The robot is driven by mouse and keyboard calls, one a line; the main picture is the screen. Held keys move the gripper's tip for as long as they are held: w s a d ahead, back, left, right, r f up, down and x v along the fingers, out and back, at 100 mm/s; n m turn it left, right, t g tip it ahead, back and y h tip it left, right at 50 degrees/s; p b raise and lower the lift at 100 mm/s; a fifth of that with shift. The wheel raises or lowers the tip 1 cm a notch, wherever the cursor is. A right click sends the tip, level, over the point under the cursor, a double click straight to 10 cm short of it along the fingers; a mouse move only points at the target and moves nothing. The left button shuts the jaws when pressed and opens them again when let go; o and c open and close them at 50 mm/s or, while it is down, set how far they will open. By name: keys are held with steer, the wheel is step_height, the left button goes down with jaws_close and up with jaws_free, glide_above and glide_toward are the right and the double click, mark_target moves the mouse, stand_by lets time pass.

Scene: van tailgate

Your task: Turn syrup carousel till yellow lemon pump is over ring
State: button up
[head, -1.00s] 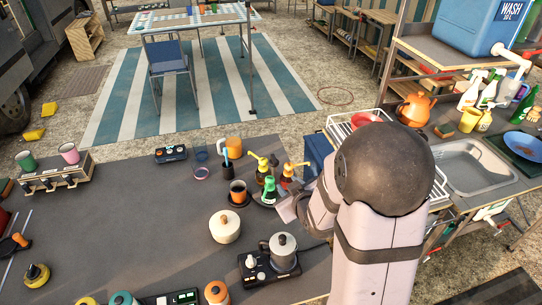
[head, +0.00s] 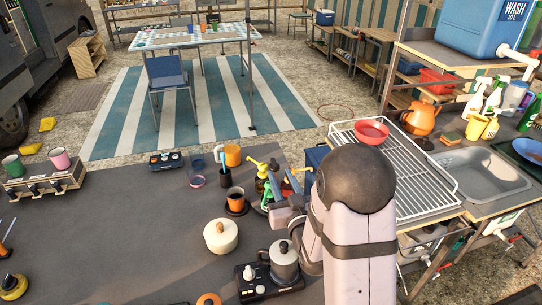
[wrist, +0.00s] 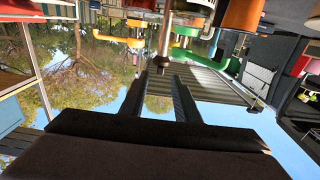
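The syrup carousel (head: 266,205) stands at the table's right side, partly hidden by my arm. A yellow pump (head: 257,164) stands at its far left, a green bottle (head: 267,188) in front, and an orange-topped pump (head: 301,170) at right. A dark cup with orange contents (head: 236,200) stands on a dark round base just left of the carousel. My gripper (head: 284,208) is at the carousel's near right side. In the wrist view my gripper (wrist: 158,98) has its fingers apart, with a dark-tipped post (wrist: 160,62) between them in the picture; contact is unclear.
A cream lidded pot (head: 221,236) and a kettle on a control base (head: 285,262) stand close in front. A wire rack with a red bowl (head: 371,131) is at right. The table's left middle is clear.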

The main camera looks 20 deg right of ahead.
steer(key=w+p, duration=0.2)
steer(key=w, duration=0.9)
steer(key=shift+w+p, duration=0.15)
steer(key=shift+p, duration=0.15)
jaws_close()
